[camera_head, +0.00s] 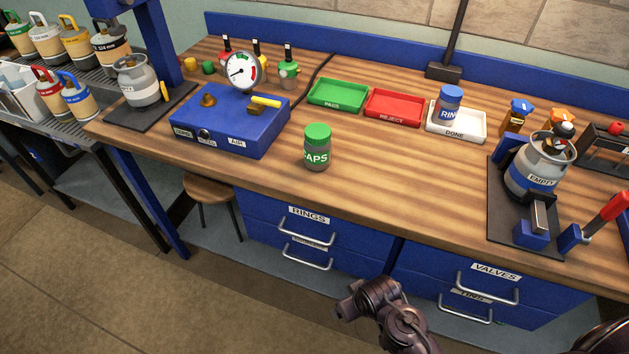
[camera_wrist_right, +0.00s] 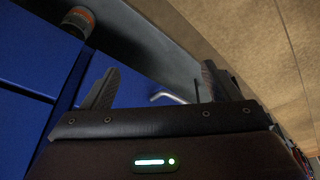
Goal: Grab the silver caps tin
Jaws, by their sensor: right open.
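The caps tin (camera_head: 317,152) stands upright on the wooden bench, front middle, right of the blue air box. My right arm shows in the head view, low in front of the drawers, well below and apart from the tin. In the right wrist view my right gripper (camera_wrist_right: 158,88) has its two fingers spread with nothing between them. The tin cannot be made out for certain in that view. My left gripper is not in view.
The blue air box (camera_head: 223,130) with a gauge stands left of the tin. Behind are a green tray (camera_head: 337,107), a red tray (camera_head: 410,121) and a white tray (camera_head: 470,132) holding a RINGS tin (camera_head: 449,103). An EMPTY cylinder (camera_head: 533,182) stands right. Bench between is clear. Drawer handles (camera_head: 307,240) protrude below.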

